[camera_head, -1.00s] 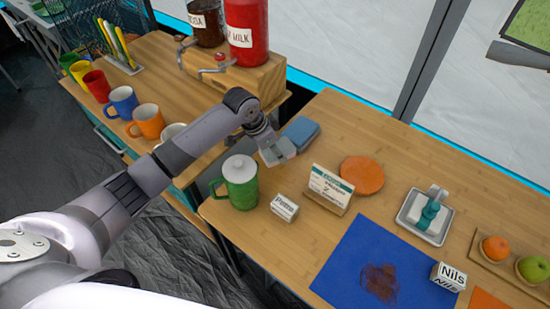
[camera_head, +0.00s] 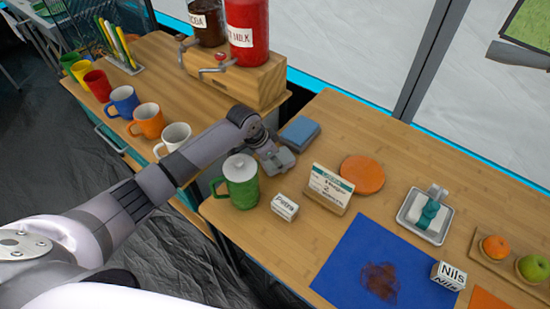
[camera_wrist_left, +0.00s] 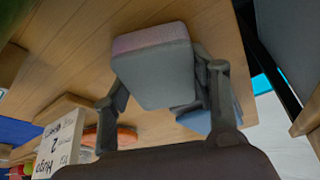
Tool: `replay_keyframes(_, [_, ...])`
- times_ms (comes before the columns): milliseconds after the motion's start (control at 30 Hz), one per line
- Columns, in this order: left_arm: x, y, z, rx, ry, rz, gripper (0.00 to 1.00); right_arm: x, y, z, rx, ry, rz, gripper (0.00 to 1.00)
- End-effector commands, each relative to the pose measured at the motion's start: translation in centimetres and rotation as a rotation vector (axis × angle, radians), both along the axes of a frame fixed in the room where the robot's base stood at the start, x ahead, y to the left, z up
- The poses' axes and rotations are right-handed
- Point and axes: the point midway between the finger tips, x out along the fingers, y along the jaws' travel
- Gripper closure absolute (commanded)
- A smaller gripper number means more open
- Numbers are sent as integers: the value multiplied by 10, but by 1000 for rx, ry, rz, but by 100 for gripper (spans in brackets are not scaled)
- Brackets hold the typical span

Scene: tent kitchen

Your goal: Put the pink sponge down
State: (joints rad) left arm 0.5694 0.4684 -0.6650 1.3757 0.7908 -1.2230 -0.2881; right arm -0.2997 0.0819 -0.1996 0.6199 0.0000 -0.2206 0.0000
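The pink sponge (camera_wrist_left: 152,65) fills the middle of the left wrist view, a block with a dull pink edge and a greyish, shaded face. My left gripper (camera_wrist_left: 160,72) has one finger against each side of it. In the head view my left gripper (camera_head: 278,160) is low over the table (camera_head: 340,130), between the green mug and the blue block. There the sponge looks greyish and is partly hidden by the gripper. I cannot tell whether its underside touches the table. My right gripper is not in view.
The lidded green mug (camera_head: 240,182) stands close in front of the gripper. A blue block (camera_head: 300,132) lies just behind it. A name card (camera_head: 328,190), a small white box (camera_head: 285,207) and a round orange pad (camera_head: 362,175) are to the right. The table's back middle is clear.

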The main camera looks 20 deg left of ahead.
Motion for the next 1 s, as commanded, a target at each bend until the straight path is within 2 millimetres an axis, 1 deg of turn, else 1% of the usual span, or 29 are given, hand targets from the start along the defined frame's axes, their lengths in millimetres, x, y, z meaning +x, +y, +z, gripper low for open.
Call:
replay_keyframes(33, [-3, 0, -5, 2, 10, -1, 43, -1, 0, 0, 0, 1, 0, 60])
replay_keyframes(267, [-4, 1, -6, 4, 13, 1, 27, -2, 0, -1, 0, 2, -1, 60])
replay_keyframes(533, [-3, 1, -4, 3, 11, 1, 27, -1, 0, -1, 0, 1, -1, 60])
replay_keyframes(633, [-3, 1, 0, 3, 8, 1, 27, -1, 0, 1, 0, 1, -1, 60])
replay_keyframes(767, [-5, 4, 16, 2, 6, 1, 27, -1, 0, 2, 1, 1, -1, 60])
replay_keyframes(1000, [-20, 17, 65, 3, 4, 0, 27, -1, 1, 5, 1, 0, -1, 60])
